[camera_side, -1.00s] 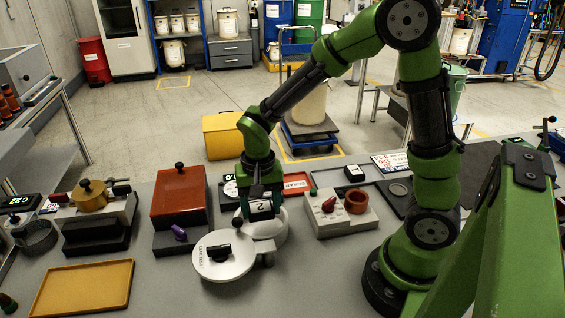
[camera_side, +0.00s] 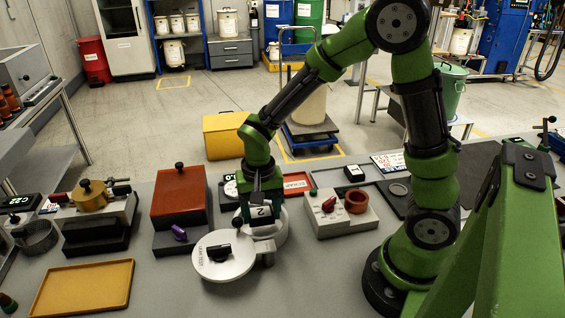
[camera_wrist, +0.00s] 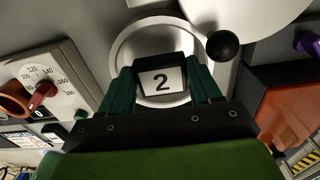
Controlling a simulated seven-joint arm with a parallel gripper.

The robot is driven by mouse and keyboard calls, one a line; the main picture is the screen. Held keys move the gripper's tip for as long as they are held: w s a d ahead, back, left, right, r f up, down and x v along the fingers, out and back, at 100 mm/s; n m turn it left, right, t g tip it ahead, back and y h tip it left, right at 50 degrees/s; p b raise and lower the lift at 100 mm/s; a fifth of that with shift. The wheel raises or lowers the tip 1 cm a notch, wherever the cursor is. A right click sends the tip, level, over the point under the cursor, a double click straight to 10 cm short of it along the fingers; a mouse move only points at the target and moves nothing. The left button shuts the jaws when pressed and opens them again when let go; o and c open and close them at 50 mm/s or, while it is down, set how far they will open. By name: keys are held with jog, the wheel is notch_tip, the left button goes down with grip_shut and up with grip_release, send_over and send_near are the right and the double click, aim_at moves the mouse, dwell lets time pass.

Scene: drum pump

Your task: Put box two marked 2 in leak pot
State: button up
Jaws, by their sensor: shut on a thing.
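Box two (camera_side: 261,212) is a small dark box with a white face marked 2. My gripper (camera_wrist: 161,82) is shut on box two, with a green finger on each side of it in the wrist view. The box is over the round white leak pot (camera_side: 280,232), which shows as a pale ring (camera_wrist: 125,50) around it in the wrist view. I cannot tell how deep the box sits in the pot. The white lid (camera_side: 222,256), with a black knob, is swung out to the front left of the pot.
A red-brown box (camera_side: 180,192) with a purple lever stands left of the pot. A grey unit (camera_side: 340,222) with a dial and brown ring stands to the right. A yellow tray (camera_side: 82,288) lies at the front left. Bare table lies in front.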

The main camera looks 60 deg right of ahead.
aim_at(261, 215)
jog(key=shift+f, duration=1.8)
dwell(1.4)
jog(key=o, duration=1.1)
jog(key=shift+c, duration=0.4)
jog(key=shift+o, duration=0.4)
jog(key=shift+r, duration=0.15)
jog(key=shift+o, duration=0.4)
jog(key=shift+r, duration=3.85)
